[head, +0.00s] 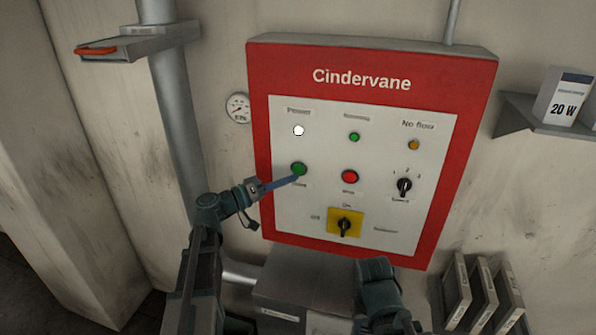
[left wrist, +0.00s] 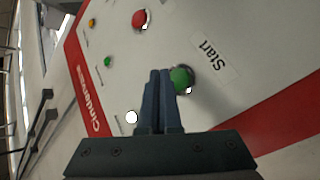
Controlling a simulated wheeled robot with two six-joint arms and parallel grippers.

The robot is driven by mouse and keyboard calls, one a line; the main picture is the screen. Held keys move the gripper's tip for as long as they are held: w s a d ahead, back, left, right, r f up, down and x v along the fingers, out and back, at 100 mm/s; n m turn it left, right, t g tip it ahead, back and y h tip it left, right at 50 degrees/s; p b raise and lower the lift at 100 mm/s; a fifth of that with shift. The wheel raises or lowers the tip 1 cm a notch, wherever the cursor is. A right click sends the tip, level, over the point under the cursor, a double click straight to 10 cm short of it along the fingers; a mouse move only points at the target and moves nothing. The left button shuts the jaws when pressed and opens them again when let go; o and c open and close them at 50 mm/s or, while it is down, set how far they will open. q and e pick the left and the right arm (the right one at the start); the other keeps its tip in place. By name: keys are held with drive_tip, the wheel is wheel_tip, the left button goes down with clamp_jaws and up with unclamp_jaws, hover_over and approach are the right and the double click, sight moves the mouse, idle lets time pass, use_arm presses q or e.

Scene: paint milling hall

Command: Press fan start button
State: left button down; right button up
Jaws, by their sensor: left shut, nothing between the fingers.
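The green start button (head: 299,169) is on the left of the white panel face, below the white power lamp. In the left wrist view the green button (left wrist: 182,78), labelled "Start", shows just right of my fingertips and partly behind them. My left gripper (head: 296,177) is shut and empty, its blue fingers reaching from the lower left to the button's lower edge. I cannot tell whether the tips touch the button. In the left wrist view my left gripper (left wrist: 160,75) has its fingers together. My right gripper does not show; only part of that arm is in view.
The red-framed Cindervane panel (head: 480,120) also carries a red stop button (head: 350,177), a black speed knob (head: 404,187) and a yellow-backed rotary switch (head: 345,223). A gauge (head: 237,107) and a pipe (head: 175,110) are to the left. Binders (head: 457,293) stand lower right.

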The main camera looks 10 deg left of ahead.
sight(302, 170)
use_arm(q)
drive_tip(key=shift+w, duration=0.8)
drive_tip(key=shift+w, duration=0.1)
idle(1.4)
drive_tip(key=shift+w, duration=0.3)
drive_tip(key=shift+w, duration=0.45)
idle(0.6)
drive_tip(key=shift+s, duration=0.9)
drive_tip(key=s, duration=0.5)
idle(0.5)
